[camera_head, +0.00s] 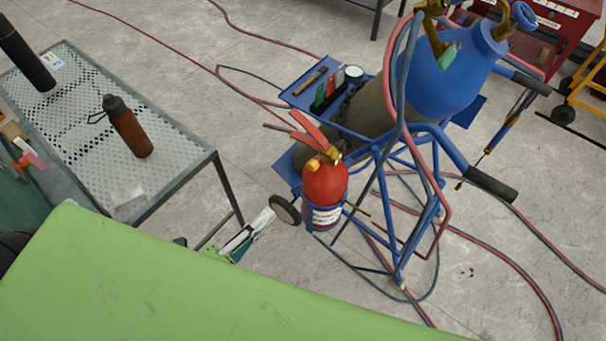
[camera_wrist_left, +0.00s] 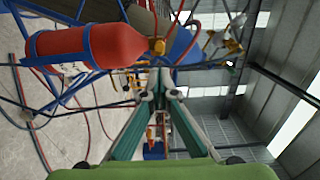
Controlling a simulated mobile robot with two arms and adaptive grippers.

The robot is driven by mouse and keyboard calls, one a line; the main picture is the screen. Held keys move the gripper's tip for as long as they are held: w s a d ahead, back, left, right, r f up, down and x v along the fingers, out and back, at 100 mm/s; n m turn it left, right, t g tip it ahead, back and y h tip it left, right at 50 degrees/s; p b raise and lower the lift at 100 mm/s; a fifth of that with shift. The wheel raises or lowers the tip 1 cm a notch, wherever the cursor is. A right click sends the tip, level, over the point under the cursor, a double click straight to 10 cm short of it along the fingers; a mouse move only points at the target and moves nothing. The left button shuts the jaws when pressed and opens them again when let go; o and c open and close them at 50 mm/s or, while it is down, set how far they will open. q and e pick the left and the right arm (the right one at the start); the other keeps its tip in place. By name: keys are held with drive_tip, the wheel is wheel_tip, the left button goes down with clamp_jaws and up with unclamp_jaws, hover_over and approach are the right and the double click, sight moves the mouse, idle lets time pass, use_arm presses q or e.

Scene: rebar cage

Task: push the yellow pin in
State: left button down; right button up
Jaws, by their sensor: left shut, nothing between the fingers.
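The red fire extinguisher (camera_head: 325,188) stands upright on the blue cart, with red levers and a brass valve on top. A small yellow pin (camera_head: 313,166) shows at its neck, on the side facing me. In the left wrist view the extinguisher (camera_wrist_left: 85,45) lies across the upper left, and a yellow part (camera_wrist_left: 157,46) shows near its top end, beyond my fingertips. My left gripper (camera_head: 268,214) is shut and empty, left of and below the extinguisher, apart from the pin. Its fingers meet in the left wrist view (camera_wrist_left: 163,82). My right gripper is not in view.
The blue cart (camera_head: 375,165) carries a large blue cylinder (camera_head: 445,70), with hoses around it. A metal mesh table (camera_head: 175,155) with a brown bottle (camera_head: 128,126) stands at left. Red hoses lie on the floor. Bare floor shows between table and cart.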

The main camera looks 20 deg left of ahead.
use_arm(q)
drive_tip(key=p+x, duration=0.3)
drive_tip(key=x, duration=1)
drive_tip(key=shift+w, duration=0.1)
drive_tip(key=shift+w+d, duration=0.1)
drive_tip(key=shift+w, duration=0.05)
drive_tip(key=shift+x, duration=1.4)
drive_tip(key=shift+s+a+f, duration=0.1)
drive_tip(key=shift+s+a, duration=0.1)
drive_tip(key=shift+s, duration=0.45)
approach(311, 168)
drive_tip(key=shift+v, duration=1.25)
